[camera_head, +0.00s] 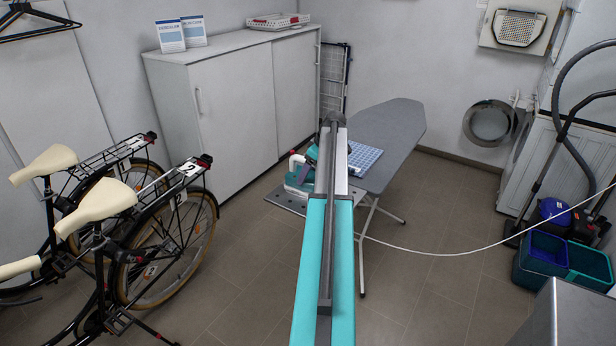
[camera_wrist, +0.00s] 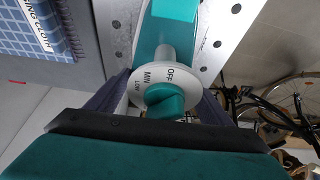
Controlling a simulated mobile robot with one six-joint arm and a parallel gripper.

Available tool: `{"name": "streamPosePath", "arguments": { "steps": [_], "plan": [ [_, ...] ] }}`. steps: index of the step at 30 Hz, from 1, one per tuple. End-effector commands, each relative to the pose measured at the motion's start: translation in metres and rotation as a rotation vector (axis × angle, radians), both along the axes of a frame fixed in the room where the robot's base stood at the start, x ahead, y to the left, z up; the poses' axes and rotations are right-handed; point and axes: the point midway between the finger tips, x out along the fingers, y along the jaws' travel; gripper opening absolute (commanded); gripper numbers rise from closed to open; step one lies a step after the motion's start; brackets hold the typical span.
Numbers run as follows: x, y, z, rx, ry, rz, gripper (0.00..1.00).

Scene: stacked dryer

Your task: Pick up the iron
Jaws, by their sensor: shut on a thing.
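The teal and white iron (camera_head: 296,183) is on the perforated metal rest at the near end of the ironing board (camera_head: 395,125). My arm partly hides it in the head view. In the wrist view the iron (camera_wrist: 176,12) fills the top middle, with its white dial marked OFF and MIN in front. My gripper (camera_wrist: 164,97) has a dark finger on each side of the dial and is shut on the iron. The fingertips are partly hidden. The perforated metal plate (camera_wrist: 228,30) shows on both sides of the iron. I cannot tell whether the iron touches the rest.
A blue checked ironing cloth (camera_head: 365,158) lies on the board beside the iron. A white cord (camera_head: 440,254) runs to the right. Bicycles (camera_head: 165,235) stand at left, a white cabinet (camera_head: 235,110) behind. Blue and teal bins (camera_head: 545,255) stand at right. Floor right of the board is mostly clear.

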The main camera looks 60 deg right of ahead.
Motion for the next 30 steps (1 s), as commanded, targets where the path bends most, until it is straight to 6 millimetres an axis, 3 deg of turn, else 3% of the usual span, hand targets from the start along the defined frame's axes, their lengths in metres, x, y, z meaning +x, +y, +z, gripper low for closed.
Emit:
{"name": "streamPosePath", "arguments": {
  "steps": [15,30],
  "plan": [
    [0.001,-0.001,0.037,-0.005,-0.005,0.000,0.38],
    [-0.031,0.040,0.040,-0.004,-0.005,-0.001,0.38]
  ]
}}
